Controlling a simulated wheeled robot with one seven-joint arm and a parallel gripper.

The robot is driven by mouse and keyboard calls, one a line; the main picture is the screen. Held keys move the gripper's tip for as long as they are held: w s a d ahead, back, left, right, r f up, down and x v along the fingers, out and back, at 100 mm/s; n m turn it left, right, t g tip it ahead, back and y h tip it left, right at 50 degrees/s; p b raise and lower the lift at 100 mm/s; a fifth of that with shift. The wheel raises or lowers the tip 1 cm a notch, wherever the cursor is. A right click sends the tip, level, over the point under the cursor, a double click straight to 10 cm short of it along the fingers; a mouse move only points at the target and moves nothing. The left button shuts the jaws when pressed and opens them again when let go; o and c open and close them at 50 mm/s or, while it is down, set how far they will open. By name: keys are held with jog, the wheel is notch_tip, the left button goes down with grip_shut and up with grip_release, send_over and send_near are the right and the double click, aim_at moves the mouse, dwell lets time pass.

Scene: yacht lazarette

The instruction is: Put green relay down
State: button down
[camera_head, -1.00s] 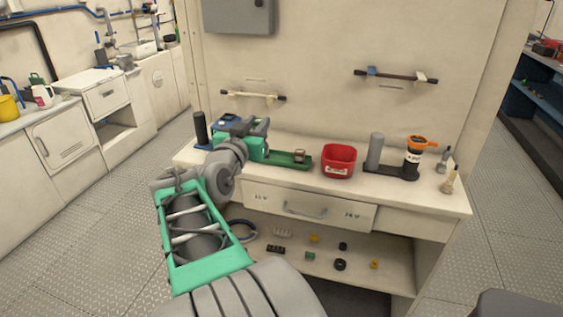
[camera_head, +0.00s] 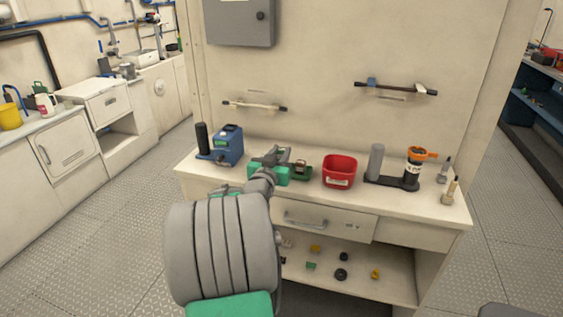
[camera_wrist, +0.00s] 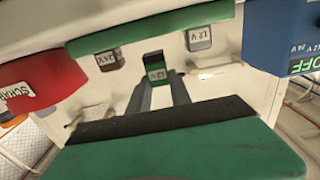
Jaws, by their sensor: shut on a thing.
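The green relay (camera_wrist: 155,66), with a 12 V label, is between my fingertips in the wrist view. My gripper (camera_wrist: 158,88) is shut on it. In the head view my gripper (camera_head: 285,157) is over the green tray (camera_head: 300,177) on the bench, and the relay in it cannot be made out. The wrist view, turned upside down, shows the tray's green edge (camera_wrist: 150,30). A brownish relay (camera_wrist: 108,60) and a grey relay (camera_wrist: 198,38), both labelled 12 V, are on either side of the held one. Whether the held relay touches the tray is unclear.
A red scrap bin (camera_head: 339,172) stands right of the tray. A blue device (camera_head: 228,146) with an OFF display stands left. Small parts lie on the shelf below.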

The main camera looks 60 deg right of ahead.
jog(key=shift+d+f, duration=0.1)
jog(key=shift+f, duration=1.7)
jog(key=c, duration=1.2)
grip_release()
jog(key=shift+r, duration=0.1)
